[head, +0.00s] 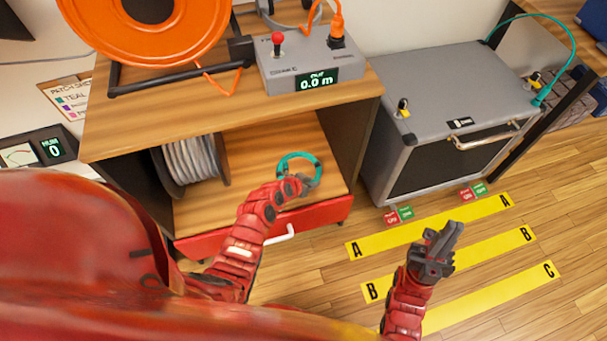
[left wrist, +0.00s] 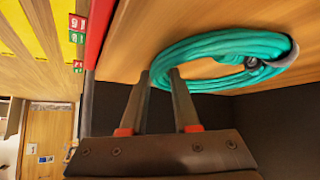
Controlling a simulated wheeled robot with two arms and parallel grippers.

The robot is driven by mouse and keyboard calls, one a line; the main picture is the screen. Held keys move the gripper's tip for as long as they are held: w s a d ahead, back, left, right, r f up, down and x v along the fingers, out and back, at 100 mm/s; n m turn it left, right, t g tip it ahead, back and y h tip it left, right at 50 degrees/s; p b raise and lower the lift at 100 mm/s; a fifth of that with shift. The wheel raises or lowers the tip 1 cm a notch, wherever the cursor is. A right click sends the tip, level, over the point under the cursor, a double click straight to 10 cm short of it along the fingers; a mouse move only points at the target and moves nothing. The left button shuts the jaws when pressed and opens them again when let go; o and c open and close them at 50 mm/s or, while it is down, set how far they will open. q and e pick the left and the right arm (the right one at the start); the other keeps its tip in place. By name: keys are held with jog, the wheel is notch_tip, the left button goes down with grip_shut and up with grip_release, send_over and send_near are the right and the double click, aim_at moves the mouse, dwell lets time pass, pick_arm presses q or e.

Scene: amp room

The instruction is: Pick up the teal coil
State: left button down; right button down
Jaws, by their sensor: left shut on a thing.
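The teal coil (head: 297,160) is a ring of bundled cable inside the wooden cabinet, at its lower shelf, right of a grey cable spool. It also shows large in the left wrist view (left wrist: 215,48), with a dark tie or plug at one end. My left gripper (head: 305,184) reaches in from the front and is shut on the coil's near side. In the left wrist view its two fingers (left wrist: 167,78) have a strand of the coil between their tips. I cannot tell if the coil touches the shelf. My right gripper (head: 445,240) is empty over the floor; its jaw gap is unclear.
The cabinet's lower shelf (head: 250,145) has a grey cable spool (head: 195,163) at left and a red drawer (head: 325,213) below. An orange reel (head: 145,35) and a control box (head: 300,65) stand on top. A grey amp (head: 445,100) stands right, with yellow lettered floor strips before it.

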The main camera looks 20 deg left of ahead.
pick_arm(q)
jog(key=shift+r, duration=0.15)
notch_tip(320, 180, up, 4)
jog(key=shift+f+p, duration=0.1)
jog(key=shift+p, duration=0.55)
jog(key=s+a, duration=0.2)
jog(key=s, duration=0.2)
jog(key=s+a, duration=0.3)
jog(key=s, duration=0.2)
jog(key=s+a, duration=0.2)
jog(key=s, duration=0.2)
jog(key=shift+s+a+r, duration=0.15)
jog(key=shift+s+r, duration=0.05)
jog(key=shift+r, duration=0.2)
jog(key=shift+s+a, duration=0.15)
jog(key=shift+s, duration=0.2)
